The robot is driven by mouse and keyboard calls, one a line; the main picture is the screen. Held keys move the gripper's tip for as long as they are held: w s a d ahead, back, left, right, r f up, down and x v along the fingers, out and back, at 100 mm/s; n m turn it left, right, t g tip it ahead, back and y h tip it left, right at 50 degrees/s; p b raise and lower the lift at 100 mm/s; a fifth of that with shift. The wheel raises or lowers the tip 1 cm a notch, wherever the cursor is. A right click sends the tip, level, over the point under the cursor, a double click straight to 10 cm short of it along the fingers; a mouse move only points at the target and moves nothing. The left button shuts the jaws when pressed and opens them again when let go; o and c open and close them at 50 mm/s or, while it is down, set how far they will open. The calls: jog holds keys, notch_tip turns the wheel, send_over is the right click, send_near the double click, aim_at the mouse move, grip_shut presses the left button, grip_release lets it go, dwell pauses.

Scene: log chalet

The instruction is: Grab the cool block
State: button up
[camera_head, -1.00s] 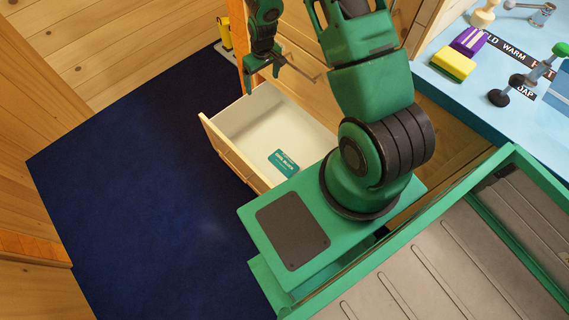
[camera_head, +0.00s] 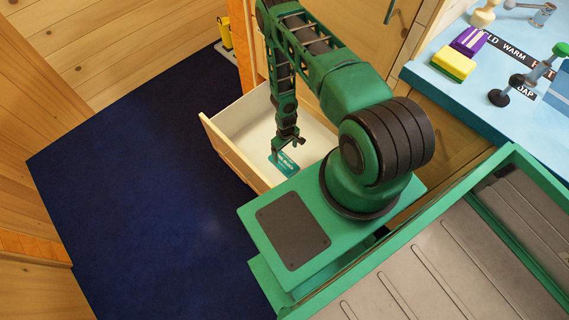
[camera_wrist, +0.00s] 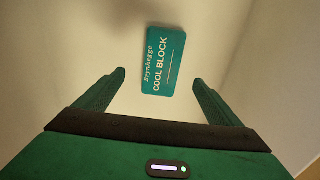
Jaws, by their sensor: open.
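The cool block (camera_wrist: 164,61) is a flat teal slab with white lettering reading "COOL BLOCK". It lies on the pale floor of the open drawer (camera_head: 240,119), and also shows in the head view (camera_head: 287,165), partly covered by my gripper. My gripper (camera_head: 284,154) reaches down into the drawer over the block. In the wrist view my gripper (camera_wrist: 158,84) is open, with one finger on either side of the block's near end. The block lies just ahead of and between the fingertips, and nothing is held. How high the fingers are above the block is hard to tell.
The drawer walls stand close around my gripper. A blue counter (camera_head: 450,90) at the right carries a yellow sponge (camera_head: 453,64), a purple item (camera_head: 469,41) and taps. A yellow object (camera_head: 224,34) stands at the back. The dark blue floor (camera_head: 150,180) on the left is clear.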

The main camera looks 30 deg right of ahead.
send_over(284, 162)
jog(key=f, duration=0.5)
jog(key=shift+s+d+f, duration=0.1)
jog(key=shift+s+d, duration=0.05)
jog(key=shift+d, duration=0.05)
jog(key=shift+w+a+f, duration=0.1)
jog(key=shift+w+f, duration=0.05)
jog(key=shift+f, duration=1.25)
jog(key=shift+w+a+f, duration=0.1)
jog(key=shift+w+f, duration=0.05)
jog(key=shift+f, duration=1.2)
jog(key=c, duration=1.5)
jog(key=shift+o, duration=0.2)
jog(key=shift+r, duration=0.1)
